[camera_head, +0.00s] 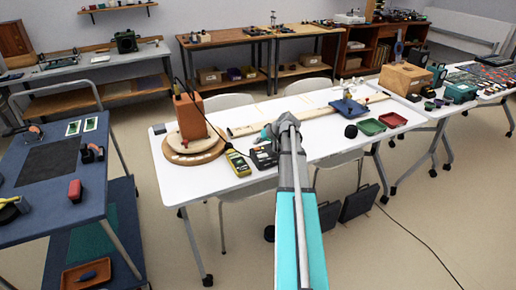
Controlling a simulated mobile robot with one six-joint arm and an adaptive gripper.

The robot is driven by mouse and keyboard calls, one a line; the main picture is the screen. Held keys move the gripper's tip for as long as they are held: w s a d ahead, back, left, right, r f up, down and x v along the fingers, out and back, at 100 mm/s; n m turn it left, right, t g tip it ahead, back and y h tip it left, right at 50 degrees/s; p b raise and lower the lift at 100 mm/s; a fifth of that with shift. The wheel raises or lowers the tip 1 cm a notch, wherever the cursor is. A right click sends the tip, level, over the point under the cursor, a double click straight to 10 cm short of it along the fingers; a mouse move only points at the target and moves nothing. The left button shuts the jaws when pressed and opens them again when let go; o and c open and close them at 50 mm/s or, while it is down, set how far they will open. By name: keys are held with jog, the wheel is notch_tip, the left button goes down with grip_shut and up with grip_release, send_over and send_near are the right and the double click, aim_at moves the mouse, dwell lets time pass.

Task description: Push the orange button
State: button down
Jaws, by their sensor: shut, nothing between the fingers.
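I cannot make out an orange button in this view; it is too small to tell or hidden. A brown wooden speaker box (189,117) stands on a round wooden base (194,148) at the left of the white table (232,190). A yellow handheld meter (237,162) and a small black device (263,156) lie to its right. My arm reaches up from the bottom over the table's front edge. My gripper (266,134) is small in the picture at the arm's far end, just above the black device in the picture; it looks shut and empty. I cannot tell whether it touches anything.
A blue cart (60,200) stands at left.

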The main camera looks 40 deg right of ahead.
aim_at(257, 149)
jog(key=shift+r+p, duration=2.85)
jog(key=shift+r, duration=0.1)
